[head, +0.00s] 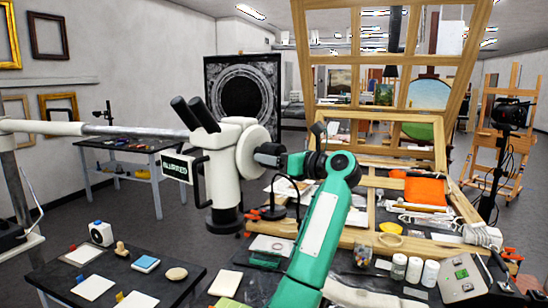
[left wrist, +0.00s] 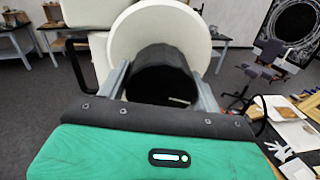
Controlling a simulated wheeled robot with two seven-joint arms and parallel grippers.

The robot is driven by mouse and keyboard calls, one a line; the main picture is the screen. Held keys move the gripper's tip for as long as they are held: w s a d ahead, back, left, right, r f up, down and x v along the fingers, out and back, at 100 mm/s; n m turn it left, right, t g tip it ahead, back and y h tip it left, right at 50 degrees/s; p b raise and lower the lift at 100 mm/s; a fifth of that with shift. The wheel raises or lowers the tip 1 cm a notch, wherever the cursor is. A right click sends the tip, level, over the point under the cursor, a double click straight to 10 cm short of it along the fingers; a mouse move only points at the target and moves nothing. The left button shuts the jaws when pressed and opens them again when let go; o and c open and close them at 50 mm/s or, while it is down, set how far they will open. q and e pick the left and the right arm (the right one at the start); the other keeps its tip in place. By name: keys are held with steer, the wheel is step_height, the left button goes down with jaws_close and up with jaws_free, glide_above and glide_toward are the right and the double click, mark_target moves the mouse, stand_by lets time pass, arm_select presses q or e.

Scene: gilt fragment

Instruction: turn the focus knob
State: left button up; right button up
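The white microscope (head: 222,180) with dark eyepieces stands at the middle of the head view. A large white disc (head: 252,150) is on its right side. In the left wrist view, the black focus knob (left wrist: 162,65) sticks out from the white disc (left wrist: 155,25) towards my gripper. My left gripper (head: 268,153), on the green arm, is level with the knob in the head view. In the left wrist view, the left gripper's two grey fingers (left wrist: 161,80) lie on either side of the knob, with no clear gap. My right gripper is not in view.
A dark table (head: 60,270) with small items is at front left. A large wooden frame (head: 300,60) rises behind the workbench.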

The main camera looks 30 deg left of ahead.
arm_select(q)
steer(key=c, duration=0.5)
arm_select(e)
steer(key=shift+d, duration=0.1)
arm_select(q)
steer(key=m, duration=0.4)
steer(key=shift+m, duration=0.7)
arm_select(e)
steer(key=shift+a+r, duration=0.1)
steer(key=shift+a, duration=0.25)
arm_select(q)
steer(key=shift+m, duration=0.3)
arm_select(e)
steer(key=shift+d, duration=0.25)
